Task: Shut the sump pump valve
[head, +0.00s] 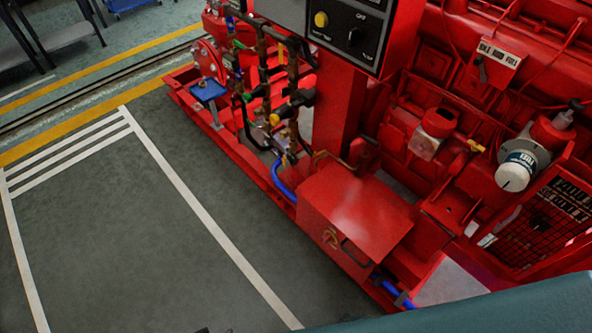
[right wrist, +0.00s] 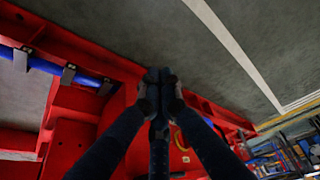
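No label marks the sump pump valve, so I cannot tell which fitting it is. Further back, a cluster of pipe valves with yellow and green parts (head: 275,120) stands above a blue hose (head: 283,181). My right gripper (right wrist: 160,76) shows in the right wrist view, its dark fingertips together with nothing visible between them. Behind its fingers is a red surface with a yellow piece (right wrist: 181,139). My left gripper is not in view.
The red pumpset frame runs diagonally across the head view, with a control panel (head: 340,35) above and the engine (head: 500,90) at right. Grey floor (head: 120,230) with white lines lies clear at left. A blue pipe (right wrist: 60,68) runs along the frame.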

